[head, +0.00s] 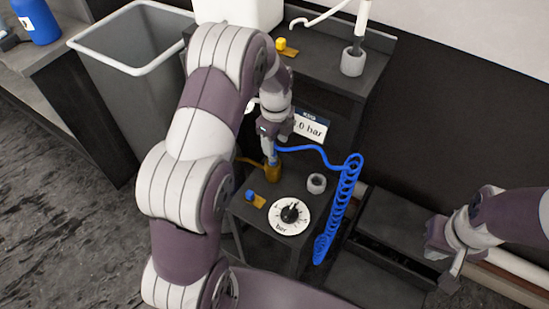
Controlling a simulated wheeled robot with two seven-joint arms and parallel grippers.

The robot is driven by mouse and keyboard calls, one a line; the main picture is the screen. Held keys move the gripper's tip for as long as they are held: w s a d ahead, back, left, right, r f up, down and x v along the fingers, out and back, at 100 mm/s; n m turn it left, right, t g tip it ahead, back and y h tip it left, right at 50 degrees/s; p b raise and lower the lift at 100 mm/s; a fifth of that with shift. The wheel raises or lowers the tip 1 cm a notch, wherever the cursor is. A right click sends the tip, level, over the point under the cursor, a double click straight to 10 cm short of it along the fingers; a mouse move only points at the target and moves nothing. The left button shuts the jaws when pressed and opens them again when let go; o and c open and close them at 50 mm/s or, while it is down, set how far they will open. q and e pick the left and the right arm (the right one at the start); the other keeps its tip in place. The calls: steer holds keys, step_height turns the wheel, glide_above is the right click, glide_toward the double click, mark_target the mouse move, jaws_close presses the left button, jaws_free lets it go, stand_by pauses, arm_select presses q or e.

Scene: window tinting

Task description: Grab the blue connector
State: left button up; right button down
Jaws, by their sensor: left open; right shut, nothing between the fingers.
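The blue connector (273,158) is at the end of the blue hose, upright just above or in a brown-orange holder (273,174) on the small dark stand. My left gripper (269,149) is open and comes down from above at the connector. Its fingers partly hide the connector, and I cannot tell whether they touch it. The blue coiled hose (348,185) runs right from the connector and hangs down the stand's right side. My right gripper (449,277) is shut and empty at the lower right, away from the connector.
A round dial (290,215), a grey cup (316,184) and a small blue knob (250,195) sit on the stand (273,246). A pressure display (310,127) stands behind. A grey bin (133,82) is at upper left. Dark open drawers (391,234) lie to the right.

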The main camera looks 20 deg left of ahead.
mark_target(273, 158)
arm_select(q)
steer(key=f, duration=0.6)
steer(key=shift+s+a, duration=0.2)
steer(key=shift+a, duration=0.1)
steer(key=shift+r, duration=0.1)
jaws_close()
steer(key=shift+r, duration=0.1)
